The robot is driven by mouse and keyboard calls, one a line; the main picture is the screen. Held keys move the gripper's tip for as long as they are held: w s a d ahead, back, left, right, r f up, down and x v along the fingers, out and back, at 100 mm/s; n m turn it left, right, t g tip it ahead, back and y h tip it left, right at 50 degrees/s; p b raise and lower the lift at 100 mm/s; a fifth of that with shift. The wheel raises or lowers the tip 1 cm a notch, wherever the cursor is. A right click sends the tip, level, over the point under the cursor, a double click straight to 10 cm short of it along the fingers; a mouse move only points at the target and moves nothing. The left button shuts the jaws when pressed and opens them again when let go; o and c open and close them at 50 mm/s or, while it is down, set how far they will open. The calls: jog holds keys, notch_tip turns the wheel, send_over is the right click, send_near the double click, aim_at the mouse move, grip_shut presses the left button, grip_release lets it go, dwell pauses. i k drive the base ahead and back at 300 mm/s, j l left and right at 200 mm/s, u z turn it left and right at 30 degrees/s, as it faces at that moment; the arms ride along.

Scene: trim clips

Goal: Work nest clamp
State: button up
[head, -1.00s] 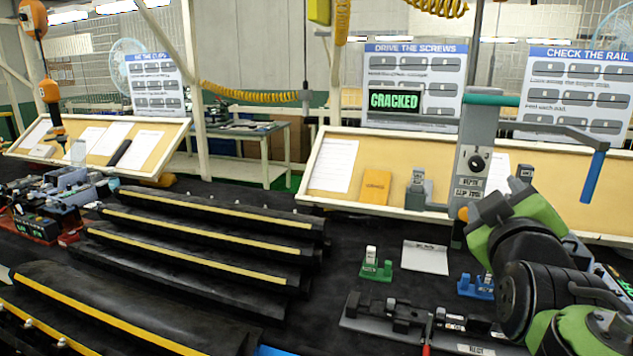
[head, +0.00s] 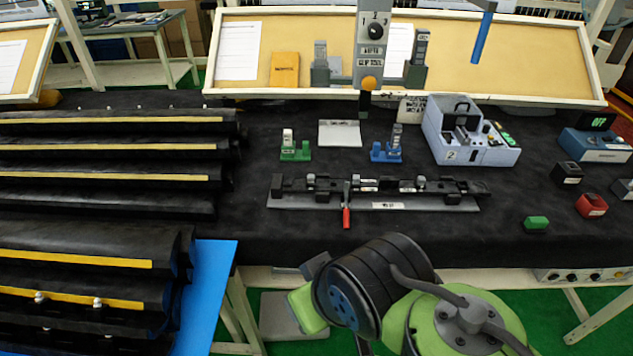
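The work nest (head: 430,205) is a long grey base with black blocks and a small white label on its front, lying on the dark bench mat in the middle of the head view. Its clamp has a red-tipped handle (head: 346,217) that points toward me over the front edge. Whether the clamp is closed on anything is too small to tell. My green and black arm is low in the view, in front of the bench and apart from the nest. My gripper's fingers do not show.
Behind the nest stand a green holder (head: 296,152), a blue holder (head: 386,154) and a grey-blue machine (head: 470,135). Black trim lengths (head: 110,204) fill the left. A green block (head: 536,223) and a red block (head: 591,205) sit at right. Bare mat lies in front of the nest.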

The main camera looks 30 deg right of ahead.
aim_at(346, 218)
jog(key=i+l+u, duration=0.15)
jog(key=u, duration=0.35)
jog(key=i+l+u, duration=0.2)
jog(key=u, duration=0.25)
jog(key=i+l+u, duration=0.1)
jog(key=l+u, duration=0.15)
jog(key=u, duration=0.25)
